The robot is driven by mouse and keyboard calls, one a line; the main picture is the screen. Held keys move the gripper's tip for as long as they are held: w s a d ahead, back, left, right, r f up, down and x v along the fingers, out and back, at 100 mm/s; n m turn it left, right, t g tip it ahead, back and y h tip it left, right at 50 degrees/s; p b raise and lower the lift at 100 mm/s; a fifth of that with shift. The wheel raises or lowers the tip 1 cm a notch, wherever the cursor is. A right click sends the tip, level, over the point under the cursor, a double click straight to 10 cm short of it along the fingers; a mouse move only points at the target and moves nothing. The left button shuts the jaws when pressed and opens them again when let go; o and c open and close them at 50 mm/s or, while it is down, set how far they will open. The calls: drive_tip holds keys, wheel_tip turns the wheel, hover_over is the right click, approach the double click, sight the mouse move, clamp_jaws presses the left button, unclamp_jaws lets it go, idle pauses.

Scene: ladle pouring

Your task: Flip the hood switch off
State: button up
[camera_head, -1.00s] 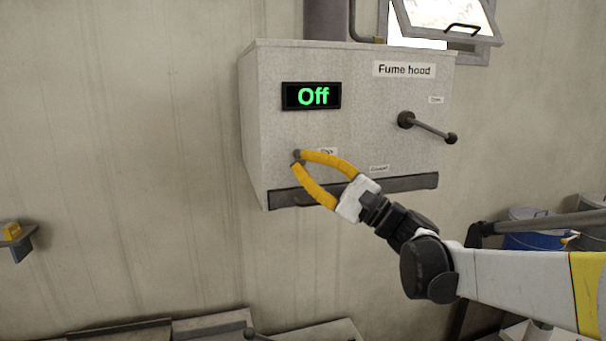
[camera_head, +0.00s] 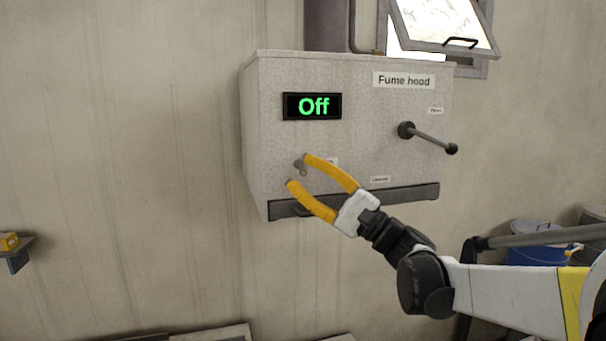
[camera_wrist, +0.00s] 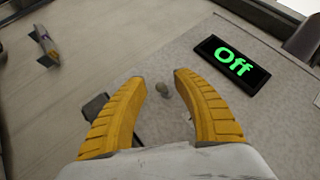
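The fume hood (camera_head: 350,140) is a pale grey box on the wall, and its black display (camera_head: 312,106) reads "Off" in green. The display also shows in the wrist view (camera_wrist: 232,64). The switch (camera_head: 300,167) is a small grey knob at the lower left of the hood's front. In the wrist view the switch (camera_wrist: 163,90) sits between and just beyond my fingertips. My gripper (camera_head: 297,170) has two yellow fingers spread apart, open and empty. I see no contact between the fingers and the switch.
A dark lever with a ball end (camera_head: 430,138) sticks out at the hood's right. A dark grey strip (camera_head: 370,196) runs along the hood's lower edge. An open window (camera_head: 445,25) is above. A blue bucket (camera_head: 535,243) stands at the right.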

drive_tip(key=shift+d, duration=0.1)
drive_tip(key=v, duration=1.2)
